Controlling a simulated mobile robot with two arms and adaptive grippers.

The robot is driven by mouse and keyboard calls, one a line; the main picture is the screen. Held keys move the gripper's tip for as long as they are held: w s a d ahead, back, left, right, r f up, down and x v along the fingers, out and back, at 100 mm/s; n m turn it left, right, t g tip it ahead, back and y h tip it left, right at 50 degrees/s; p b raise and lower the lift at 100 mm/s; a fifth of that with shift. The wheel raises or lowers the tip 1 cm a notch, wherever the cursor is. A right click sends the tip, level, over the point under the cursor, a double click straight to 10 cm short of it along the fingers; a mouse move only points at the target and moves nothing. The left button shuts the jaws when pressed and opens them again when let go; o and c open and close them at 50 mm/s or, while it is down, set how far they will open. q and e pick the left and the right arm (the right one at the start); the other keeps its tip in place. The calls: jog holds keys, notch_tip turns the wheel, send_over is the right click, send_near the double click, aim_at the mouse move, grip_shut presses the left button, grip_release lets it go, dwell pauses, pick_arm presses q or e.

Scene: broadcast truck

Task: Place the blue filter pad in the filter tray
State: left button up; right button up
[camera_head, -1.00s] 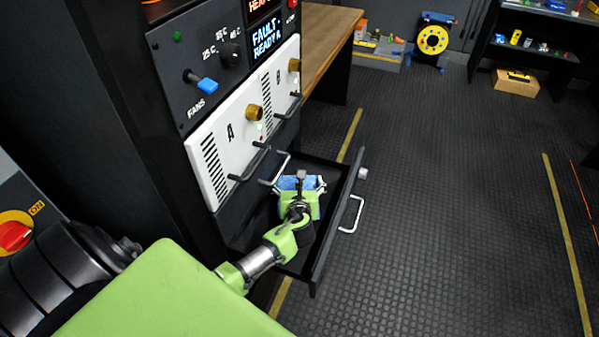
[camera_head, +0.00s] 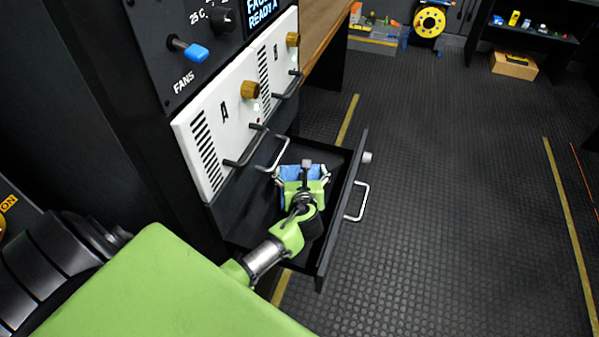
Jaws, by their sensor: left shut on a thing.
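My left gripper (camera_head: 303,174) is over the open black drawer, the filter tray (camera_head: 325,236), below the white modules. It is shut on the blue filter pad (camera_head: 291,172), which shows as a blue strip at the gripper's far side. Most of the pad is hidden under the green gripper body. The pad is within the drawer's outline; I cannot tell whether it touches the drawer floor. The drawer's front has a silver handle (camera_head: 361,203) on the right. My right gripper is not in view.
White modules A (camera_head: 224,140) and B (camera_head: 273,75) with dark handles and brass knobs stand just above the drawer. A blue FANS switch (camera_head: 194,52) is above them. A wooden bench (camera_head: 325,40) stands behind. The floor right of the drawer is clear.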

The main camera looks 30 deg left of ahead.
pick_arm(q)
jog(key=shift+f, duration=0.1)
jog(key=o, duration=1.1)
jog(key=shift+f, duration=0.1)
jog(key=shift+r, duration=0.2)
jog(key=v, duration=0.7)
jog(key=shift+s+d+r+p, duration=0.1)
jog(key=shift+s+d+p, duration=0.05)
jog(key=shift+p, duration=0.2)
